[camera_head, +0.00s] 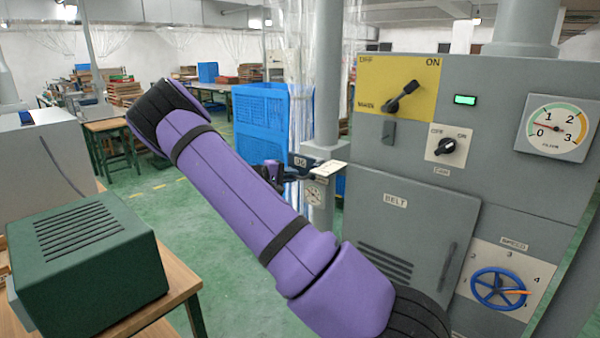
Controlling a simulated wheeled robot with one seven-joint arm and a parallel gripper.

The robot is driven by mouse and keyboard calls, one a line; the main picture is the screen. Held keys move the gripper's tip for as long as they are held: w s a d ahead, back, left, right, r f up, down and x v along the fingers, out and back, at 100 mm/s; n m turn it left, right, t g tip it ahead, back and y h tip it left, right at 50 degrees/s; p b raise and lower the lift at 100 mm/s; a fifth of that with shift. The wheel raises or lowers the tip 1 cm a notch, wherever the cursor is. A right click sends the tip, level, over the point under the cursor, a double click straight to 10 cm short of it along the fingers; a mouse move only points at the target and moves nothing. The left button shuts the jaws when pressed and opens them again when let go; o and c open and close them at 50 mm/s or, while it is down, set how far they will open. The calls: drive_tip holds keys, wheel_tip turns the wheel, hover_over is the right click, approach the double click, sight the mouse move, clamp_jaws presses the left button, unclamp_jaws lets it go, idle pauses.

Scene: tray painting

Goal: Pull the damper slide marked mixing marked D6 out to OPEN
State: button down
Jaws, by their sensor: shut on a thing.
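The damper slide's D6 label (300,162) shows small on a grey duct (327,122) just right of the middle of the head view. The fingertips and the slide's handle are small and dark, and partly hidden behind my purple arm. How far the slide is out cannot be read.
A grey control cabinet with a BELT door (407,240) and a blue handwheel (498,288) stands at the right. A green vented box (88,262) stands on a wooden table at the left. Blue crates (262,122) are behind.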

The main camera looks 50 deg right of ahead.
drive_tip(key=shift+a+f, duration=0.1)
drive_tip(key=shift+a, duration=0.9)
drive_tip(key=c, duration=1.1)
unclamp_jaws()
drive_tip(key=shift+a, duration=0.1)
drive_tip(key=shift+c, duration=0.2)
drive_tip(key=shift+a, duration=0.1)
drive_tip(key=v, duration=1)
drive_tip(key=shift+a, duration=0.25)
drive_tip(key=shift+w, duration=0.1)
